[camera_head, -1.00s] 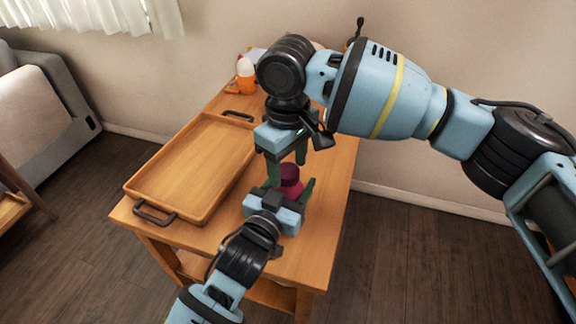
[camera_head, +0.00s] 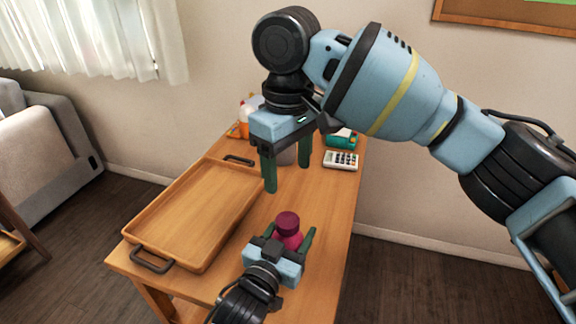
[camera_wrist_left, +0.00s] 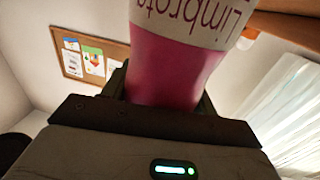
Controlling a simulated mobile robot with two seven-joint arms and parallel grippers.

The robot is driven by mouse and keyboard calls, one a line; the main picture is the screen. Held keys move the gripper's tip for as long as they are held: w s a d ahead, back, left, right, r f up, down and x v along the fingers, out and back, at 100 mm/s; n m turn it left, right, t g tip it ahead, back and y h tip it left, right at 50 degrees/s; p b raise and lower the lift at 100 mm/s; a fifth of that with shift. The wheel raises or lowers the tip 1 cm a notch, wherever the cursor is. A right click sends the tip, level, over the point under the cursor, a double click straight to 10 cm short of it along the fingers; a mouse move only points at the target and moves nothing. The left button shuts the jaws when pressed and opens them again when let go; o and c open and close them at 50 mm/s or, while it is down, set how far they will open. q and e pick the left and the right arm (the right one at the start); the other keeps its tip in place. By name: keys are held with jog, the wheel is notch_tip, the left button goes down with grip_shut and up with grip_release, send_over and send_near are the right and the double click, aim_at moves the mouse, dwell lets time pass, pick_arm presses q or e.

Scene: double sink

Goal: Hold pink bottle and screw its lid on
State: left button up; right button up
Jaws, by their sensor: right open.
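The pink bottle (camera_head: 289,240) stands upright on the wooden table, with its dark magenta lid (camera_head: 287,221) seated on top. My left gripper (camera_head: 289,236) reaches in from the front with a finger on each side of the bottle, closed on its body. In the left wrist view the pink bottle (camera_wrist_left: 175,70) fills the space between the fingers, and its pale label shows; its lid is out of that view. My right gripper (camera_head: 287,178) points down with its fingers apart and empty, above and behind the lid, clear of it.
A wooden tray (camera_head: 165,258) with dark handles lies on the table's left side. A calculator (camera_head: 341,160), a teal item (camera_head: 342,139) and an orange-and-white bottle (camera_head: 244,120) stand at the back. The table's right front is bare.

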pick_arm(q)
jog(key=o, duration=0.5)
jog(key=shift+o, duration=0.2)
jog(key=shift+s, duration=0.1)
jog(key=v, duration=0.7)
jog(key=shift+s+a, duration=0.25)
pick_arm(e)
jog(key=shift+w+f, duration=0.1)
jog(key=shift+f, duration=0.55)
